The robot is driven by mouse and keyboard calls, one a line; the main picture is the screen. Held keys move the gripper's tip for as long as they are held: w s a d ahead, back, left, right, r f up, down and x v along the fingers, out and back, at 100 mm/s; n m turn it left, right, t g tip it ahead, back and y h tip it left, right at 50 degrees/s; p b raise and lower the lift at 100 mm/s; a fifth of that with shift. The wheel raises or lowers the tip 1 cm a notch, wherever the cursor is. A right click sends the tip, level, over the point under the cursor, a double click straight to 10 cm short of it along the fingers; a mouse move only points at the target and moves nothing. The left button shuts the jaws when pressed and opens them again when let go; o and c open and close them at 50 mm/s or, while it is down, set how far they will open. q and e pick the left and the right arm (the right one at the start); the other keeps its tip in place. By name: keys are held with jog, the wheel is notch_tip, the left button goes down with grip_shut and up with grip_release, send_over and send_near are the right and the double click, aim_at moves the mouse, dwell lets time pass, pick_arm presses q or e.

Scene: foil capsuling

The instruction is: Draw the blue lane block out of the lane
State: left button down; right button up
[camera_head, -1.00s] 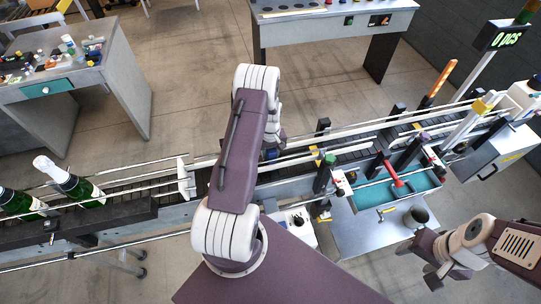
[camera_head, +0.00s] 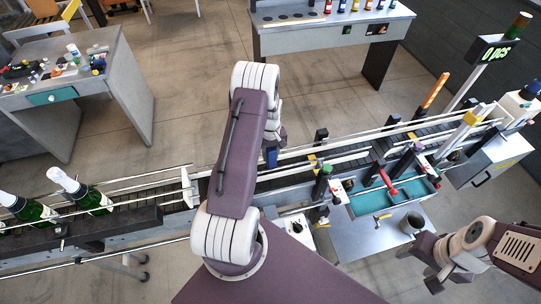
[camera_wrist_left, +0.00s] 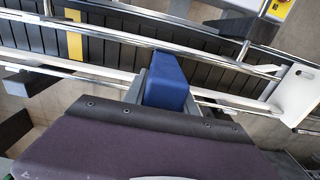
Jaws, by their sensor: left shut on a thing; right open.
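The blue lane block (camera_head: 271,157) shows just right of my left forearm in the head view, at the conveyor lane (camera_head: 145,194). In the left wrist view the blue block (camera_wrist_left: 167,82) stands across the near rail, in front of the dark slatted belt. My left gripper (camera_wrist_left: 163,92) is shut on it, with grey fingers at its sides; my arm hides the gripper in the head view. How far the block's lower end is above the belt cannot be told. My right gripper (camera_head: 437,274) is open and empty at the lower right, away from the lane.
Green bottles (camera_head: 92,197) with white tops stand on the lane at left. A white plate (camera_head: 188,186) ends the left rails. Right of the block are rails, posts and a teal tray (camera_head: 395,195) with a red-handled tool. A counter (camera_head: 330,35) stands behind.

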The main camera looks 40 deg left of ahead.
aim_at(272, 152)
pick_arm(q)
notch_tip(272, 152, up, 5)
jog(key=p, duration=0.3)
